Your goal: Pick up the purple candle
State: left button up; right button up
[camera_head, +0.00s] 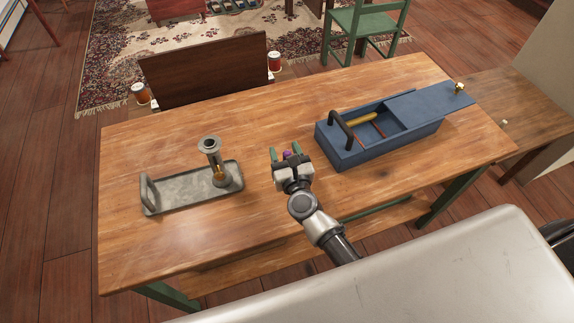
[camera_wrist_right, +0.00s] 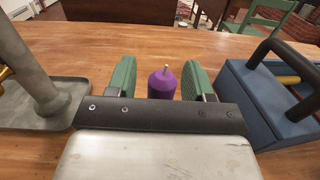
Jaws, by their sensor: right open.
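The purple candle (camera_wrist_right: 162,84) stands upright on the wooden table in the right wrist view, a pale wick at its top. It is between the two green fingers of my right gripper (camera_wrist_right: 160,82), which is open with small gaps beside the candle. Its lower part is hidden behind the gripper body. In the head view only a small purple bit of the candle (camera_head: 287,154) shows between the fingertips of the right gripper (camera_head: 286,155). My left gripper is in neither view.
A grey tray (camera_head: 170,203) with a metal candle holder (camera_head: 210,148) stands on the table (camera_head: 265,225) left of my right gripper. A blue box (camera_head: 345,158) with a dark handle, partly open lid and yellow item inside stands to the right. A dark wooden panel (camera_head: 205,72) is at the table's back edge.

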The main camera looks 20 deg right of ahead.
jog(key=c, duration=0.8)
grip_shut()
jog(key=shift+r, duration=0.1)
